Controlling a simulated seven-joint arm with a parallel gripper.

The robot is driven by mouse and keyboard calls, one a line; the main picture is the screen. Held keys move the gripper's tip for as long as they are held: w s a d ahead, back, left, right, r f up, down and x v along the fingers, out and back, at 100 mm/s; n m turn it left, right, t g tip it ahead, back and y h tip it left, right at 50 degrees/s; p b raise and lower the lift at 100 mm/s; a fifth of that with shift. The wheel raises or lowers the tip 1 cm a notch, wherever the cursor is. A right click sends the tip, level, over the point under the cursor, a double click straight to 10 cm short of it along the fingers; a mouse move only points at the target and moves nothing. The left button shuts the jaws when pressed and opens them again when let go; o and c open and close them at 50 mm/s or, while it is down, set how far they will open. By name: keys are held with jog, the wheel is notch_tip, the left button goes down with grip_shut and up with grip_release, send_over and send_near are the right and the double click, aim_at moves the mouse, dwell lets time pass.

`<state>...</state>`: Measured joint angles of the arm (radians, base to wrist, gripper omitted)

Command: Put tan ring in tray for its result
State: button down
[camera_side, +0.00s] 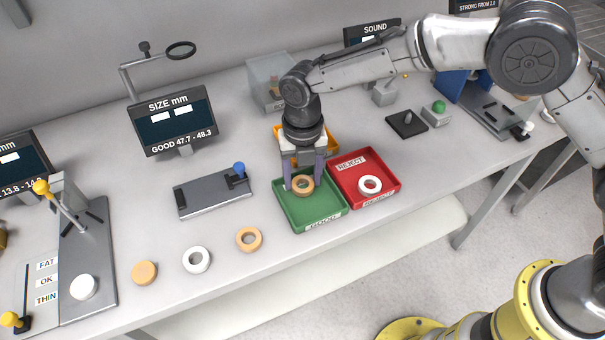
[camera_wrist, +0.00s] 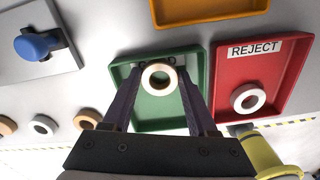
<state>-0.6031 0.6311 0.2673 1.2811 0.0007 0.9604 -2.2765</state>
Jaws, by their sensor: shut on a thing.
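My gripper (camera_side: 303,180) is shut on a tan ring (camera_side: 303,186) and points down over the green GOOD tray (camera_side: 323,207). In the wrist view the ring (camera_wrist: 159,78) sits between the fingertips, looking pale, with the green tray (camera_wrist: 192,64) behind it. I cannot tell whether the ring touches the tray floor. The red REJECT tray (camera_side: 385,185) stands just right of the green one and holds a white ring (camera_side: 369,185).
A tan ring (camera_side: 249,239), a white ring (camera_side: 196,260) and a tan round piece (camera_side: 144,272) lie along the front of the bench. The SIZE display (camera_side: 172,122) reads GOOD 47.7 - 48.3. An orange tray (camera_side: 333,140) stands behind the green one.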

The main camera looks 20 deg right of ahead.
jog(key=shift+c, duration=0.9)
grip_release()
notch_tip(320, 180, up, 12)
jog(key=shift+r, duration=0.15)
jog(key=shift+d, duration=0.1)
